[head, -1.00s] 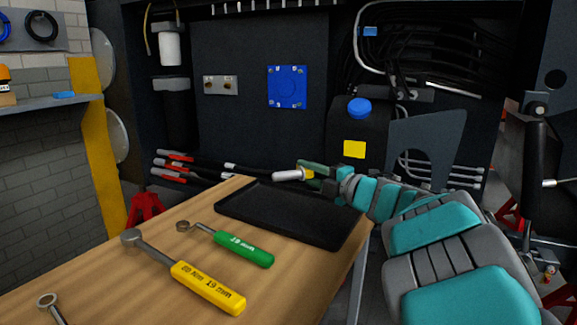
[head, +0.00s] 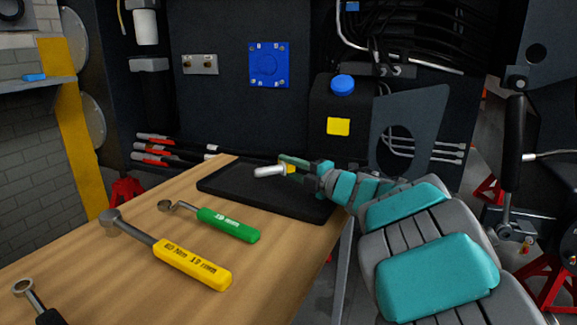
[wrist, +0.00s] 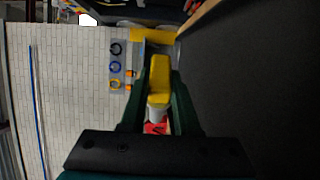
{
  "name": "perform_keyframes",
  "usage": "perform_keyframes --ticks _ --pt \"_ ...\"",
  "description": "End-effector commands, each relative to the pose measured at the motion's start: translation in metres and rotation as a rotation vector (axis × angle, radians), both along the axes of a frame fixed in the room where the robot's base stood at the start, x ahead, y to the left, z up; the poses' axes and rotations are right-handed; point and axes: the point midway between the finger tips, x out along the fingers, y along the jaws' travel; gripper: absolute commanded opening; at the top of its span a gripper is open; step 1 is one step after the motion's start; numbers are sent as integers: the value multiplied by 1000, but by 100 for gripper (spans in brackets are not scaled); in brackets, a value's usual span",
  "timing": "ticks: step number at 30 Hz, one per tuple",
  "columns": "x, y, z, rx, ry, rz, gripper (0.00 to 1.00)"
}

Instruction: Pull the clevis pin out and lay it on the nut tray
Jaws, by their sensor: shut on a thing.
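The clevis pin (head: 268,171) has a pale shank and a yellow end; it lies roughly level, pointing left in the head view. My gripper (head: 290,168) is shut on its yellow end. The pin is over the far part of the black nut tray (head: 235,191); I cannot tell exactly how high above it. In the wrist view the yellow end of the pin (wrist: 159,76) sits between my green fingers, with a pale part below it. The tray lies on the wooden bench and no object shows in it.
A green-handled wrench (head: 228,224) and a yellow-handled wrench (head: 190,264) lie on the bench (head: 130,290) left of and nearer than the tray. A third wrench (head: 28,291) is at the near left corner. Hoses with red ends (head: 155,149) are behind the bench.

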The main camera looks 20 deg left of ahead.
Motion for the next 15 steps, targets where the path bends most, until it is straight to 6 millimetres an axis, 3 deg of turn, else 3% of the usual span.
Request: perform_keyframes --ticks 2,3,11,15 --pt "0 0 1 1 0 0 0" --pt "0 0 1 1 0 0 33" --pt "0 0 1 1 0 0 62" --pt "0 0 1 1 0 0 65"
